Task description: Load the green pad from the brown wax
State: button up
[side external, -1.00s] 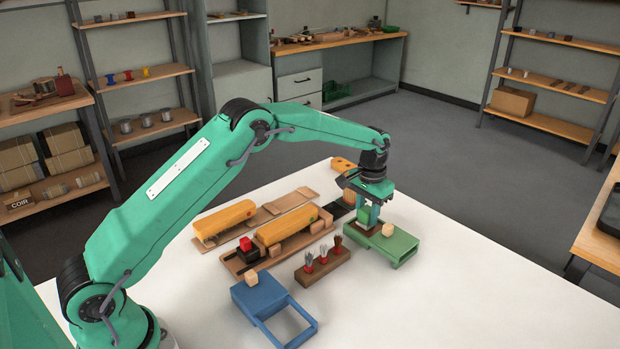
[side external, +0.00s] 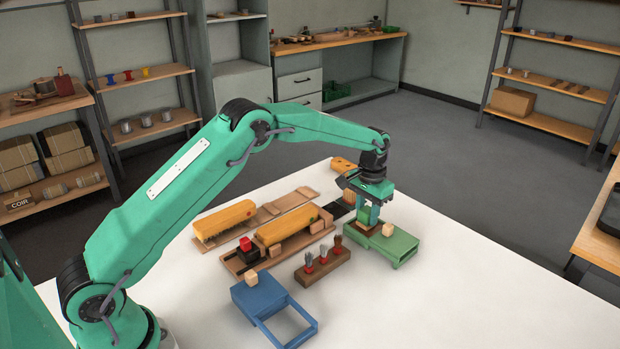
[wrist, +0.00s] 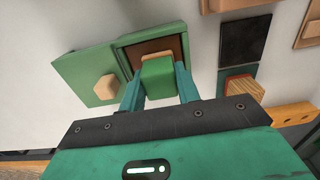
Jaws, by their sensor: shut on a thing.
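The green pad (wrist: 158,80) is a small block with a pale wooden edge, held between the two fingers of my gripper (wrist: 159,90). In the side view my gripper (side external: 369,212) points down with the green pad (side external: 365,215) over the open part of the green box. The brown wax (wrist: 177,46) lies in that box, and the pad is over it. The wax also shows as a brown strip (side external: 367,229) below the pad in the side view. I cannot tell whether pad and wax touch. The green lid (wrist: 80,70) with its wooden knob (wrist: 105,87) is beside the opening.
A blue box (side external: 258,298) with a wooden knob stands near the front. A wooden holder (side external: 322,268) carries several small tufts. Yellow brush blocks (side external: 287,224) on wooden bases lie left of my gripper. A black plate (wrist: 245,40) is close by. The white table's right side is clear.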

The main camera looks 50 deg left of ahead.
aim_at(367, 210)
jog(key=shift+r, duration=3.45)
jog(key=shift+s+a+r, duration=0.1)
jog(key=shift+s+r, duration=0.55)
jog(key=s+a+r, duration=0.1)
jog(key=s+r, duration=0.2)
jog(key=s, duration=0.6)
jog(key=s+a+r, duration=0.1)
jog(key=s+r, duration=0.2)
jog(key=s, duration=0.7)
jog(key=shift+s+r, duration=0.15)
jog(key=shift+r, duration=0.2)
